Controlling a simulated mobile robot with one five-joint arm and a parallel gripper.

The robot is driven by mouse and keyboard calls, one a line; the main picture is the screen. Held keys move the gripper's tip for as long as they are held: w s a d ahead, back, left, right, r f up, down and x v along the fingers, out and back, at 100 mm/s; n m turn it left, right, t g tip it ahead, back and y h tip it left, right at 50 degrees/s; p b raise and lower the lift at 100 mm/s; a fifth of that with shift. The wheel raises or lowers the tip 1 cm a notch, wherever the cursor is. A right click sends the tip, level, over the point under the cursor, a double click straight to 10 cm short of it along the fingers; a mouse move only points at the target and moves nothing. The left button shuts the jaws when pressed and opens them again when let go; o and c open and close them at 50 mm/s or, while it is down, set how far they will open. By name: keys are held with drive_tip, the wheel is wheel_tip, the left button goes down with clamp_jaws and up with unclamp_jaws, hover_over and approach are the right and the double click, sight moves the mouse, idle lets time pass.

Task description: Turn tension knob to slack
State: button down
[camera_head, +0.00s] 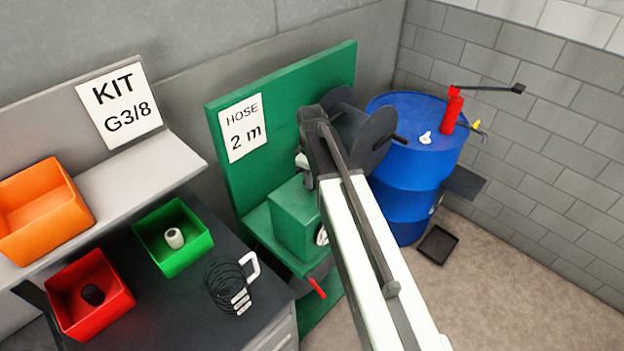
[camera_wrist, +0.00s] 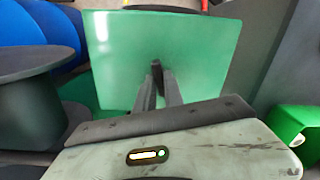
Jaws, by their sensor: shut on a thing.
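A green box (camera_head: 295,218) stands on a green shelf below the "HOSE 2 m" sign, and its green top face (camera_wrist: 120,45) fills the middle of the wrist view. My gripper (camera_wrist: 157,72) points at that face, its dark fingers close together. It is shut on a small dark piece between the tips, which looks like the tension knob; the fingers hide most of it. No slack mark is legible. In the head view my arm covers the right of the box, and the fingertips are hard to make out. A round pale dial (camera_head: 322,237) shows on the box's front.
A dark reel (camera_head: 368,140) stands right behind my arm, close to the box; it also shows in the wrist view (camera_wrist: 35,65). A blue drum (camera_head: 410,190) with a red pump (camera_head: 452,110) stands further right. A bench (camera_head: 180,300) with bins lies left.

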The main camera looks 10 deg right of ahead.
drive_tip(key=n, duration=0.7)
drive_tip(key=shift+w+d, duration=0.1)
drive_tip(key=shift+w, duration=0.05)
drive_tip(key=n, duration=0.4)
drive_tip(key=shift+n, duration=1.8)
drive_tip(key=c, duration=1.4)
unclamp_jaws()
drive_tip(key=shift+c, duration=0.2)
drive_tip(key=shift+r, duration=0.1)
